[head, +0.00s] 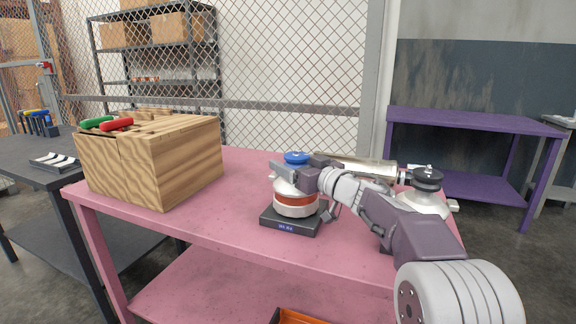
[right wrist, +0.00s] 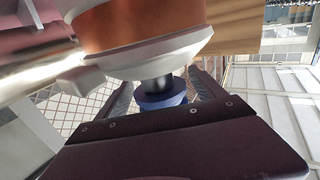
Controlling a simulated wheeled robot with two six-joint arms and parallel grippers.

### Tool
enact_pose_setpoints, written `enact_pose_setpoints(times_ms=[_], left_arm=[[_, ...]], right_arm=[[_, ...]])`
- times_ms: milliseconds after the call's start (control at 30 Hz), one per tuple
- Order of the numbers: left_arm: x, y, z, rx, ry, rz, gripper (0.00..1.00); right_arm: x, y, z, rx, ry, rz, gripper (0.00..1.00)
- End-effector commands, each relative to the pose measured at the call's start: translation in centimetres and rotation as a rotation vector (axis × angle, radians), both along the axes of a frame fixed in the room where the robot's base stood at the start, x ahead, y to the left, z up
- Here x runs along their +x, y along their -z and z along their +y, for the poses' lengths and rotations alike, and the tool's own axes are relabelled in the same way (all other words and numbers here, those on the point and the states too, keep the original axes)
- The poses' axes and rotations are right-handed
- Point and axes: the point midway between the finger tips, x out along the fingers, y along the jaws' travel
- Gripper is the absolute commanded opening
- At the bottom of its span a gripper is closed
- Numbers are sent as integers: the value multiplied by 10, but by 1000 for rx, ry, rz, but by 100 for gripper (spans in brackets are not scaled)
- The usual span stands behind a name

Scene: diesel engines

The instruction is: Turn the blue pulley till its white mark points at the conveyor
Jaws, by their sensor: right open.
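The blue pulley (head: 296,157) sits on top of a white engine with a red-brown band (head: 296,198) on a dark base. My right gripper (head: 284,172) is at the top of this engine, just below and beside the pulley in the head view. In the right wrist view, which looks upside down, the blue pulley (right wrist: 163,101) and its dark shaft lie between the two open fingers (right wrist: 161,84). I cannot tell whether either finger touches it. No white mark shows on the pulley, and I cannot make out a conveyor. My left gripper is not in view.
A second white engine with a black pulley (head: 427,177) stands to the right, partly behind my right arm. A wooden toolbox (head: 170,160) with red and green handles stands on the left of the pink table (head: 150,222). The tabletop between box and engine is clear.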

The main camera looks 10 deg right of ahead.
Motion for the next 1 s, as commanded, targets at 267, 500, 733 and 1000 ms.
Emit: enact_pose_setpoints(times_ms=[267,500,733,1000], left_arm=[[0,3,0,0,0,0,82],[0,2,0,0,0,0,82],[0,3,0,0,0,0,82],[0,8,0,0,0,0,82]], right_arm=[[17,0,8,1,0,0,79],[17,0,7,1,0,0,54],[17,0,8,0,1,0,16],[18,-1,6,1,69,-7,17]])
